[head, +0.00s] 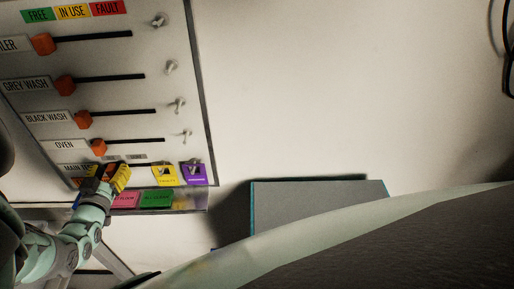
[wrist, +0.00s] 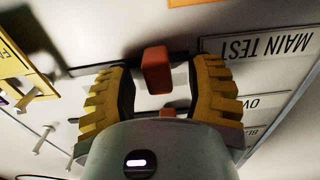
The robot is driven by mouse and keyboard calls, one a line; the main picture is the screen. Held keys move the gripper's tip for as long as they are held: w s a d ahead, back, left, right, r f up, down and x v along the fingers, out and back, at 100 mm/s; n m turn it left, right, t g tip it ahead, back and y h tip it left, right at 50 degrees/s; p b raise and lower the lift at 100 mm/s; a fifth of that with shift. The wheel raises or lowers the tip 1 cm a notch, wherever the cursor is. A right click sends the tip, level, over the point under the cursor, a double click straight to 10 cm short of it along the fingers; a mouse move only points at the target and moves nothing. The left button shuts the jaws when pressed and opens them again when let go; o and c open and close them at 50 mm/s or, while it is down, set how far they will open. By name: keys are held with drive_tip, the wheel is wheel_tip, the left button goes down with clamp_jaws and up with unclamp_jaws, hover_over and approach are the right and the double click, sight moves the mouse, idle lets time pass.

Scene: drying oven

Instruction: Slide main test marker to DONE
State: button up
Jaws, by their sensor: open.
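The main test marker is an orange block (wrist: 156,72) on a dark horizontal slot (wrist: 100,68). It sits near the slot's end beside the MAIN TEST label (wrist: 262,44), which appears upside down in the wrist view. My gripper (wrist: 164,85) is open, with one yellow ribbed finger on each side of the marker. Gaps show between the marker and both fingers. In the head view my gripper (head: 105,175) is at the board's bottom row and mostly covers this marker. The slot runs right from there. No DONE mark is readable.
Other orange markers, such as the OVEN one (head: 99,147), sit in slots above on the board (head: 180,60). Metal hooks (head: 177,104) line its right side. Yellow (head: 164,175) and purple (head: 195,173) tags hang near the slot's right. A ledge below carries pink and green cards (head: 157,198).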

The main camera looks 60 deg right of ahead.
drive_tip(key=shift+d, duration=0.1)
clamp_jaws()
idle(0.5)
